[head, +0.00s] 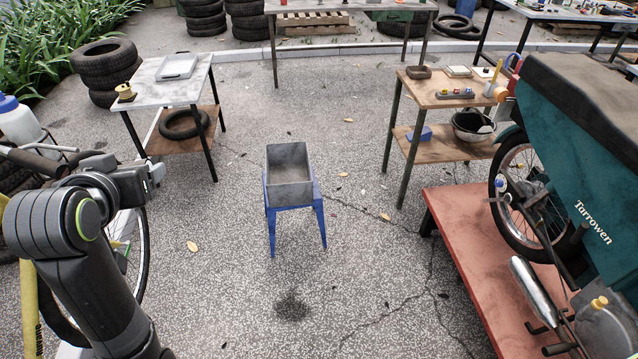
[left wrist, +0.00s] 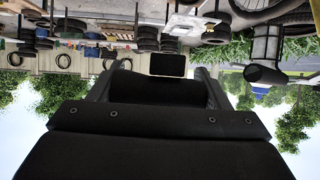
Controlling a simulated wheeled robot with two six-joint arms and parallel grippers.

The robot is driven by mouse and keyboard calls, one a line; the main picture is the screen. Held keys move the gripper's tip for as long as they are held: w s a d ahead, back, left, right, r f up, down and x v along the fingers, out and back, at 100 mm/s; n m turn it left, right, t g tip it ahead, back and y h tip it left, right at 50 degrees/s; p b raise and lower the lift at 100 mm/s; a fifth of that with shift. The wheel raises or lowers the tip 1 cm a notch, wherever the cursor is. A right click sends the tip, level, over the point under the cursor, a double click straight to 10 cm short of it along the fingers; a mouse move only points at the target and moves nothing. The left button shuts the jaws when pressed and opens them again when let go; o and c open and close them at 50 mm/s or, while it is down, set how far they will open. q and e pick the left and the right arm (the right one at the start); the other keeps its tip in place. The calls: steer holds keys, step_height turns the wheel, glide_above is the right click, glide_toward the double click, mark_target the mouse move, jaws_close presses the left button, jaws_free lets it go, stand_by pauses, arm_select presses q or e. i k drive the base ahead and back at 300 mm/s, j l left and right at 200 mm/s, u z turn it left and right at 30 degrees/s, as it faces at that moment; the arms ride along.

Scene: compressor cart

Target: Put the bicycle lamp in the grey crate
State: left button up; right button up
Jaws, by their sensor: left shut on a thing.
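The grey crate (head: 288,158) stands on a blue stand (head: 321,218) in the middle of the floor in the head view. It is open at the top and looks empty. My left gripper (head: 156,174) is left of the crate and apart from it. In the left wrist view my left gripper (left wrist: 165,76) is shut on a small dark block (left wrist: 168,65), which looks like the bicycle lamp. In the head view the lamp is mostly hidden by the gripper; only a small pale piece shows at the tips. My right gripper is not in view.
A white-topped table (head: 160,92) with a pale tray (head: 178,66) stands behind my left arm. A wooden table (head: 440,92) is at the right, with a red platform (head: 465,240) and a teal cart (head: 570,170). A bicycle is at the far left. Floor around the crate is clear.

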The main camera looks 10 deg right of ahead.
mark_target(299, 201)
steer(key=i+z, duration=0.15)
steer(key=z, duration=0.3)
steer(key=i+j+z, duration=0.1)
steer(key=z, duration=0.3)
steer(key=i+j+z, duration=0.1)
steer(key=z, duration=0.35)
steer(key=i+j, duration=0.3)
steer(key=j, duration=0.15)
steer(key=i+j, duration=0.25)
steer(key=j, duration=0.2)
steer(key=i+j, duration=0.3)
steer(key=j, duration=0.15)
steer(key=i+j, duration=0.25)
steer(key=j, duration=0.2)
